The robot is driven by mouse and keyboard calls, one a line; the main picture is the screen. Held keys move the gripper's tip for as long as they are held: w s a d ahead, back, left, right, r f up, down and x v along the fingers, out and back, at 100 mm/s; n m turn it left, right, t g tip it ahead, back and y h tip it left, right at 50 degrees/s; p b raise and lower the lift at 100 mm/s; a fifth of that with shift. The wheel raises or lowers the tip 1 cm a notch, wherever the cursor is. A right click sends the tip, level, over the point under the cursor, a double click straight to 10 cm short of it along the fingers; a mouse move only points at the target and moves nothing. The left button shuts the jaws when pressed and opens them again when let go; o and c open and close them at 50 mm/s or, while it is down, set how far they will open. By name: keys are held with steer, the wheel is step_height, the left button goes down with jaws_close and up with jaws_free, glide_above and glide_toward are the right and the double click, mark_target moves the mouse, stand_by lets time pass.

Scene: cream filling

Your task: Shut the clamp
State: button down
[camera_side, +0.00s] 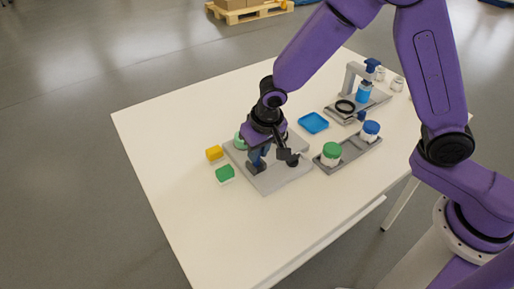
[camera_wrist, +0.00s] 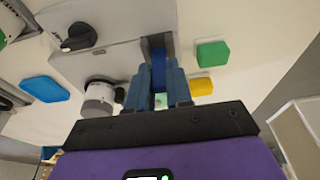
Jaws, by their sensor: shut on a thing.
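The clamp (camera_side: 257,168) is a grey bracket with a blue part, standing at the left side of a grey base plate (camera_side: 272,182). In the wrist view the clamp (camera_wrist: 158,41) stands at the plate's edge, just beyond my fingertips. My gripper (camera_side: 260,154) points down at the clamp. In the wrist view, the blue fingers of my gripper (camera_wrist: 158,76) are closed on the clamp's blue part, which they largely hide.
A black knob (camera_wrist: 78,37) sits on the plate. A green block (camera_side: 225,174) and a yellow block (camera_side: 214,153) lie left of the plate.

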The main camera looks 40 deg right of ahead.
steer(key=shift+r, duration=0.1)
stand_by(0.6)
steer(key=c, duration=1)
jaws_free()
steer(key=v, duration=1.7)
steer(key=shift+s+r, duration=0.1)
steer(key=shift+s, duration=0.25)
